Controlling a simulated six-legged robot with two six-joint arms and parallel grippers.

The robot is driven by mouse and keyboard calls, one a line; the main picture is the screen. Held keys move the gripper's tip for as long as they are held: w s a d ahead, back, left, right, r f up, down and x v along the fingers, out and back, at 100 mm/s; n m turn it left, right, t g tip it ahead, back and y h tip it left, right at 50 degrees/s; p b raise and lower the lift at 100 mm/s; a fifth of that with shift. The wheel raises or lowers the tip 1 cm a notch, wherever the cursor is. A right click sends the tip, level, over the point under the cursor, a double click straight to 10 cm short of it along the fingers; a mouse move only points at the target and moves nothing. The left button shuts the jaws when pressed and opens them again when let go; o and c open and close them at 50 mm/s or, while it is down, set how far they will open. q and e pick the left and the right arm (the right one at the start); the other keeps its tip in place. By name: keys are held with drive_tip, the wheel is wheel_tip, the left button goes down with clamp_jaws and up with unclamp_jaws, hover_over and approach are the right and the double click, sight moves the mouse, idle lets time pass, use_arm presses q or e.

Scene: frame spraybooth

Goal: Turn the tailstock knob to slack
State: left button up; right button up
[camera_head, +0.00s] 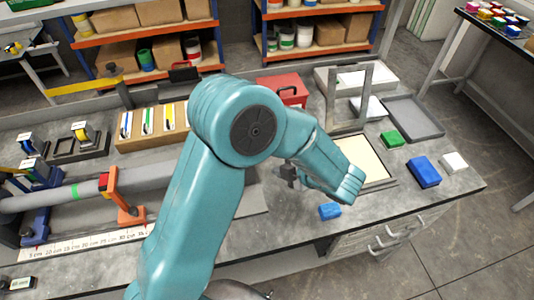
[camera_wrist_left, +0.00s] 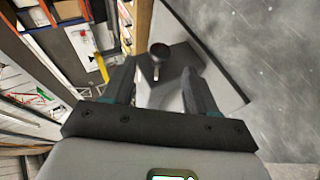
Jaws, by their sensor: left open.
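A dark round knob on a short pale stem (camera_wrist_left: 158,50), which looks like the tailstock knob, shows in the left wrist view beside a dark square block over a grey plate. My left gripper (camera_wrist_left: 160,72) is open there, its two dark fingers either side of the knob in the picture. Nothing is between the fingers that I can see as gripped; whether they touch the knob I cannot tell. In the head view my left gripper (camera_head: 288,174) is small and dark below my teal arm. That arm hides part of the bench, and I cannot make out the knob there.
A long grey tube (camera_head: 50,198) lies in stands at the left, with an orange support (camera_head: 121,196). A wooden rack (camera_head: 150,128), a red toolbox (camera_head: 284,86) and an upright grey frame (camera_head: 347,97) stand behind. Blue blocks (camera_head: 424,172) lie at the right.

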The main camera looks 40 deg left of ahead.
use_arm(q)
drive_tip(key=x, duration=0.5)
drive_tip(key=shift+a+f, duration=0.1)
drive_tip(key=shift+f, duration=0.05)
drive_tip(key=c, duration=1)
drive_tip(key=shift+c, duration=0.2)
